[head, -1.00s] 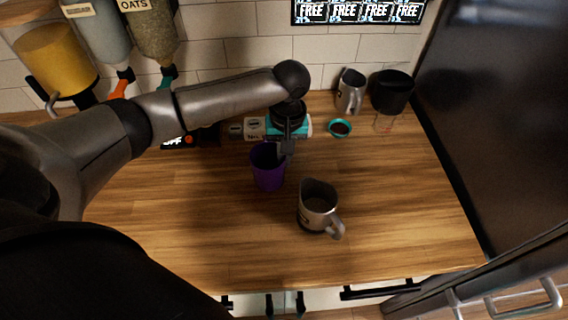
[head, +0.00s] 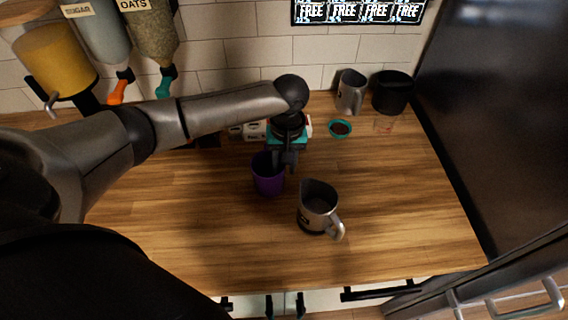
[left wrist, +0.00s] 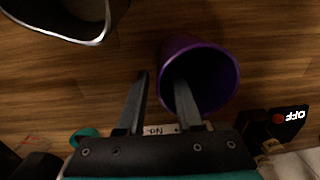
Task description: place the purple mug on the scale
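The purple mug (head: 268,181) stands upright on the wooden counter, left of the middle in the head view. It shows in the left wrist view (left wrist: 222,80) with its open mouth toward the camera. My left gripper (left wrist: 162,76) is at the mug's rim with its fingers apart. One finger reaches into the mouth and the other is outside, with the near wall between them; neither visibly pinches it. The black scale (left wrist: 287,117) with a lit "OFF" display is right of the mug in the wrist view. My left arm mostly hides it in the head view. My right gripper is out of view.
A steel pitcher (head: 317,213) stands right of and in front of the mug. Another pitcher (head: 351,92), a black container (head: 393,92) and a small teal bowl (head: 340,128) are at the back right. The front left counter is clear.

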